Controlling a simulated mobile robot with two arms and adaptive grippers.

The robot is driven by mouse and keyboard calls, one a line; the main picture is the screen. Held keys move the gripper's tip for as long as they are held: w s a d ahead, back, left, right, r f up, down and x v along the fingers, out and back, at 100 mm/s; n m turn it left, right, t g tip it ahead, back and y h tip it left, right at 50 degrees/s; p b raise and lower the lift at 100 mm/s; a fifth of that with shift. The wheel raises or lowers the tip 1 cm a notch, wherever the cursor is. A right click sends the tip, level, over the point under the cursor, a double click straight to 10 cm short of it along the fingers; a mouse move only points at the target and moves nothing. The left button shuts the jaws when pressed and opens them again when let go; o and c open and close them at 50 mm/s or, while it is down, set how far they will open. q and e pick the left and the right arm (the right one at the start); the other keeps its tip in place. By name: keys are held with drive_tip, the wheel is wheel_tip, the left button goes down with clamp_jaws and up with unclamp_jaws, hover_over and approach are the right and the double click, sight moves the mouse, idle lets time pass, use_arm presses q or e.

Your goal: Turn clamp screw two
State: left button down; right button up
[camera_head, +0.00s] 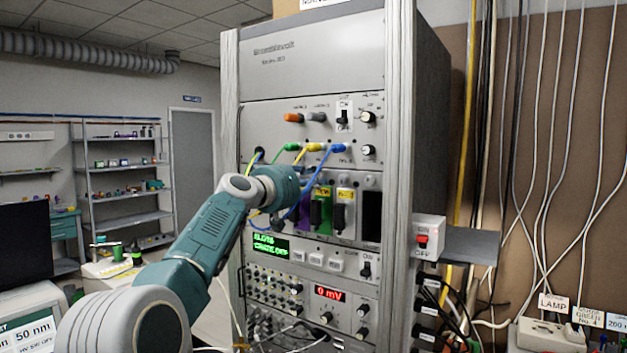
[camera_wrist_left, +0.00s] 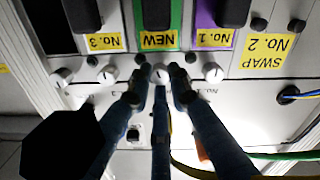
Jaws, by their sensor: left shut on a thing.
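My left gripper (camera_wrist_left: 159,78) is shut on a white clamp screw (camera_wrist_left: 161,72) beside the green NEW module (camera_wrist_left: 171,47); the wrist view is upside down. More white screws, one on the left (camera_wrist_left: 108,74) and one on the right (camera_wrist_left: 212,72), stand apart from the fingers. In the head view my left wrist reaches the rack, and the fingertips and gripped screw are hidden or too small to make out. The green module (camera_head: 322,190) also shows there, between the purple module and the No. 3 module. My right gripper is out of view.
The purple No. 1 module (camera_wrist_left: 204,14) and No. 3 module (camera_wrist_left: 103,40) flank the green one. Blue (camera_head: 318,175), yellow and green cables hang close to my wrist.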

use_arm(q)
drive_tip(key=shift+d+f, duration=0.2)
drive_tip(key=shift+f, duration=0.35)
drive_tip(key=c, duration=1.8)
unclamp_jaws()
drive_tip(key=shift+o, duration=1.1)
drive_tip(key=shift+r, duration=0.1)
drive_tip(key=shift+a+r, duration=0.1)
drive_tip(key=shift+r, duration=0.05)
drive_tip(key=shift+r, duration=0.1)
